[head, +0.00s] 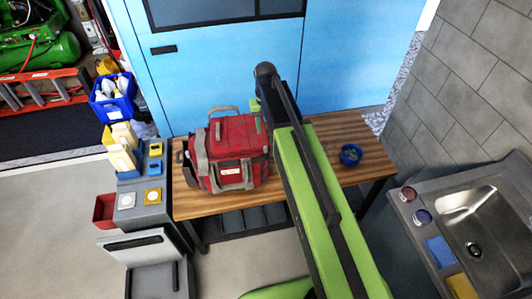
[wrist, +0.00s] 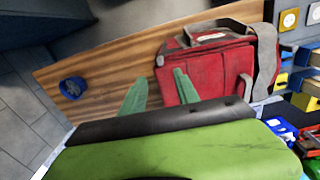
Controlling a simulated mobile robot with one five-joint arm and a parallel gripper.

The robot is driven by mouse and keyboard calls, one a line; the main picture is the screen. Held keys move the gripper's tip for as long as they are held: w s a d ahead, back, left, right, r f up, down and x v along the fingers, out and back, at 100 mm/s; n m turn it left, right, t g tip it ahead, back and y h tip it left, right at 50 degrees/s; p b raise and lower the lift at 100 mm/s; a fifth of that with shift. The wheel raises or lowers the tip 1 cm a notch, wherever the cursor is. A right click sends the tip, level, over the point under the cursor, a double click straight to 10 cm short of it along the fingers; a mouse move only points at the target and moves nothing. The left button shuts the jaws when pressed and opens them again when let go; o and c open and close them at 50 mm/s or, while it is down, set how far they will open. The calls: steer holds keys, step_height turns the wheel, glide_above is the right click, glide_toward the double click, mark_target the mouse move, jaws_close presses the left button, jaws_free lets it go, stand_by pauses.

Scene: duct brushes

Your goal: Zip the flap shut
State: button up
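A red bag with grey straps (head: 237,137) stands on a wooden bench (head: 323,128). Its red top flap (head: 232,128) faces up in the head view; I cannot tell how far its zip is closed. The bag also shows in the wrist view (wrist: 215,72), with a pale strip and small fittings along its upper edge. My gripper (wrist: 161,76) has two green fingers spread apart with nothing between them. The right finger overlaps the bag's left part in the wrist view; I cannot tell whether they touch. In the head view my arm hides most of the gripper, beside the bag's back right.
A blue bowl (head: 351,154) with small contents sits on the bench's right part. A grey unit with yellow and blue pieces (head: 140,190) stands left of the bench. A sink (head: 486,235) is at right. Blue doors (head: 345,60) rise behind.

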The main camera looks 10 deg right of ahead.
mark_target(266, 147)
step_height(266, 147, down, 12)
steer(key=b, duration=1)
steer(key=shift+c, duration=0.3)
jaws_close()
